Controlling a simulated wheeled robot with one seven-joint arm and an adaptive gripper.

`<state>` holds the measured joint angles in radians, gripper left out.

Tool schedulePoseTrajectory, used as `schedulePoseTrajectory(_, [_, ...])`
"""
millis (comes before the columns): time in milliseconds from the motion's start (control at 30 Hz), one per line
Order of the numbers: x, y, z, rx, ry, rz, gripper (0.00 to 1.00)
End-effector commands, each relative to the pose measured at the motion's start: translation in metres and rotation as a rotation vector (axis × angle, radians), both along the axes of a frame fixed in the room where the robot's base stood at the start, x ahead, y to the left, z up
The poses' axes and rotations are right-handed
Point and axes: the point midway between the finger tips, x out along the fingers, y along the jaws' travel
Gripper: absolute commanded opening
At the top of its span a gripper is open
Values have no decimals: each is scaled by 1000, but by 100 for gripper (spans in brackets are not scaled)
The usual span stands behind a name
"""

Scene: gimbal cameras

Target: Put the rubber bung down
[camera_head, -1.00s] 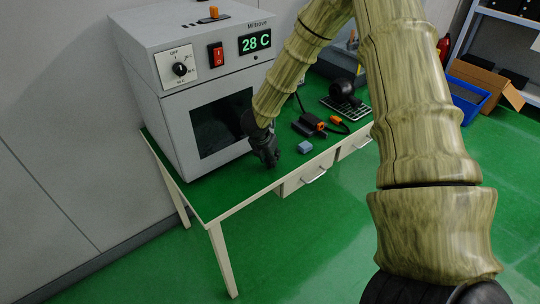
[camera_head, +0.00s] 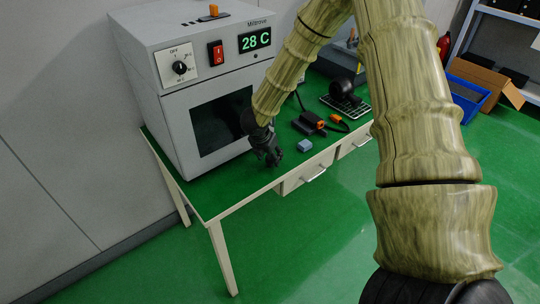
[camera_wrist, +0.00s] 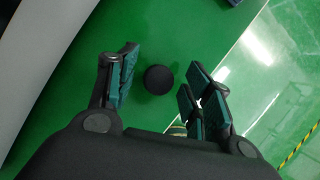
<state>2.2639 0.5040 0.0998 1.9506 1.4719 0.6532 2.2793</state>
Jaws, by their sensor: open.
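The rubber bung (camera_wrist: 158,79) is a dark round piece on the green table top (camera_wrist: 150,30). In the wrist view it lies between the spread fingers of my gripper (camera_wrist: 160,88), with a gap on both sides. In the head view my gripper (camera_head: 270,158) is low over the table's front part, in front of the oven. The bung cannot be made out in the head view, where the gripper covers that spot. My gripper is open and holds nothing.
A grey oven (camera_head: 190,110) reading 28 C stands behind and left of my gripper. A small blue-grey block (camera_head: 304,146) lies to the right. A black and orange tool (camera_head: 312,122) is beyond it. The table's front edge is close.

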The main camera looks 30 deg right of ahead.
Motion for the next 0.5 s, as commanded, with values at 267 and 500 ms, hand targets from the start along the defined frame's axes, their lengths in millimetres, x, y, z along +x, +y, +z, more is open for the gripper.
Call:
schedulePoseTrajectory(267, [-4, 12, 30, 2, -4, 1, 50])
schedulePoseTrajectory(500, [-10, 24, 61, 1, -4, 1, 50])
